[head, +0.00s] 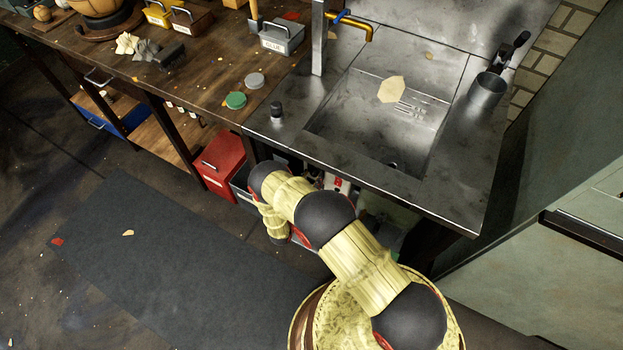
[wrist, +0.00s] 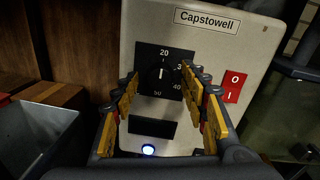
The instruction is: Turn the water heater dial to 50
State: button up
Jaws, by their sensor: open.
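The water heater (wrist: 218,50) is a pale box labelled "Capstowell" in the wrist view. Its dial (wrist: 162,74) is dark, on a black square plate with the white numbers 20, 40 and 50 readable and another partly hidden at the right. A white mark on the dial stands about upright, towards 20. My gripper (wrist: 162,77) is open, with yellow-padded fingers to the left and right of the dial. Whether they touch it I cannot tell. In the head view my arm reaches under the sink, and the gripper is hidden there.
A red switch (wrist: 234,87) marked O and I is right of the dial, and a lit blue-white lamp (wrist: 148,150) is below. A grey bin (wrist: 38,135) is at left. The steel sink (head: 460,190) overhangs the arm; a red box (head: 222,163) stands left.

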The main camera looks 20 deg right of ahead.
jog(key=shift+c, duration=0.3)
grip_shut()
